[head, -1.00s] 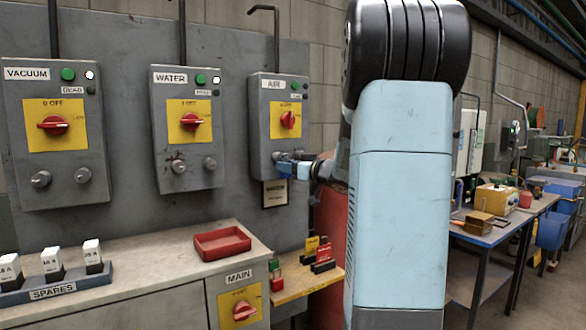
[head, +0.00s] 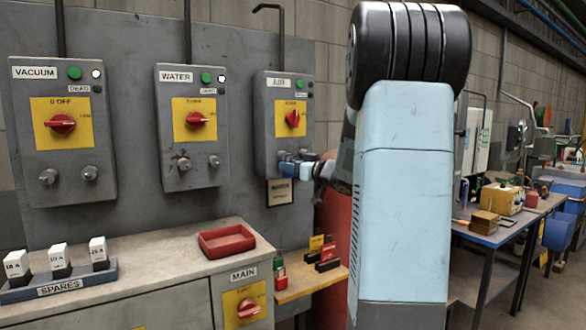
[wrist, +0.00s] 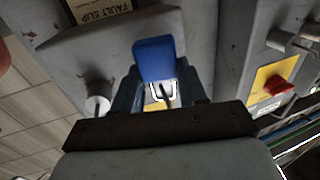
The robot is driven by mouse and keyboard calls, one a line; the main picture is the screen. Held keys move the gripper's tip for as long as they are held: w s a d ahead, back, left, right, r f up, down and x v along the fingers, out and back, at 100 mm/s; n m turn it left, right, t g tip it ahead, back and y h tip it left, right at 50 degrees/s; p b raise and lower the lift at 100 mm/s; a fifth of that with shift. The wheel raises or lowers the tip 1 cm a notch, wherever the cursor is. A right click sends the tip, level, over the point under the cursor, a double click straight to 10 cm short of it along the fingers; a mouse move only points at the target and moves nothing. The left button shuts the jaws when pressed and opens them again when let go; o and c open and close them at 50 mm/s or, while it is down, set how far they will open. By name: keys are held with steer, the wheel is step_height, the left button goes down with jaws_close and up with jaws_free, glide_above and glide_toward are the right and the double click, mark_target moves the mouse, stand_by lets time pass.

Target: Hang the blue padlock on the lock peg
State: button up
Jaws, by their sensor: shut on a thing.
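The blue padlock (head: 287,169) is in my gripper (head: 306,170), at the lower front of the grey AIR box (head: 268,140). In the wrist view my gripper (wrist: 160,98) is shut on the padlock (wrist: 153,60). The padlock's metal shackle (wrist: 165,92) shows between the fingers, in front of a yellow patch. One round metal peg (wrist: 97,104) on the box stands to the left of the padlock in that view, apart from it. Any other peg on this box is hidden by the padlock and gripper. I cannot tell whether the shackle touches a peg.
The WATER box (head: 185,150) and VACUUM box (head: 40,140) hang to the left, each with two pegs. A fault slip label (head: 280,193) is below the AIR box. A red tray (head: 227,240) and a spares rack (head: 60,283) stand on the cabinet below.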

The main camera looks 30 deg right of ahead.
steer(key=o, duration=1.2)
steer(key=v, duration=1.4)
steer(key=a+r+m+g+h, duration=0.1)
steer(key=a+r+m+h, duration=0.25)
steer(key=a+h, duration=0.4)
steer(key=s+a+f+g, duration=0.3)
steer(key=s+a+f, duration=0.1)
steer(key=s+a, duration=0.2)
steer(key=s+a+f+g+y, duration=0.1)
steer(key=s+a+f+g, duration=0.3)
steer(key=s, duration=0.5)
steer(key=s+a+f+g+y, duration=0.1)
steer(key=s+a+f+g, duration=0.2)
steer(key=s+a+f, duration=0.2)
steer(key=shift+s+a+f+g, duration=0.15)
steer(key=shift+s+a+g, duration=0.15)
steer(key=shift+s+a, duration=1.05)
steer(key=shift+w, duration=0.1)
